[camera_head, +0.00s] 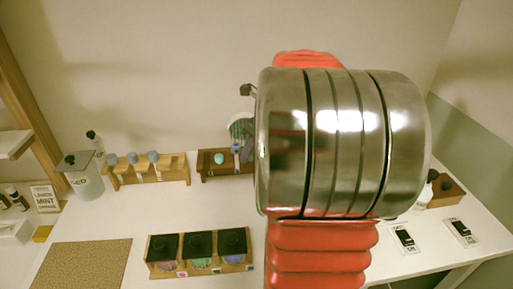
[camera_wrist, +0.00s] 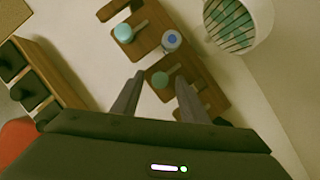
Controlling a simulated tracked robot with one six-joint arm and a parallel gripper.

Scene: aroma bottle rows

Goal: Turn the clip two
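I cannot tell for sure which piece is clip two. In the wrist view, dark wooden holder blocks (camera_wrist: 198,72) carry round teal-topped pieces. One teal piece (camera_wrist: 160,80) shows between my fingertips, another teal piece (camera_wrist: 123,32) is farther up, and a blue-and-white round piece (camera_wrist: 171,40) lies between the blocks. Small grey bars (camera_wrist: 141,24) lie beside the teal tops. My gripper (camera_wrist: 160,79) is open with its two dark fingers apart; contact with the teal piece is not clear.
A white cup with a striped green inside (camera_wrist: 250,28) stands close by. A lighter rack (camera_head: 148,176) with grey-blue tops and a white canister (camera_head: 82,182) stand left. A wooden tray (camera_head: 158,270) of black-lidded jars is in front. A cork mat (camera_head: 83,265) lies front left.

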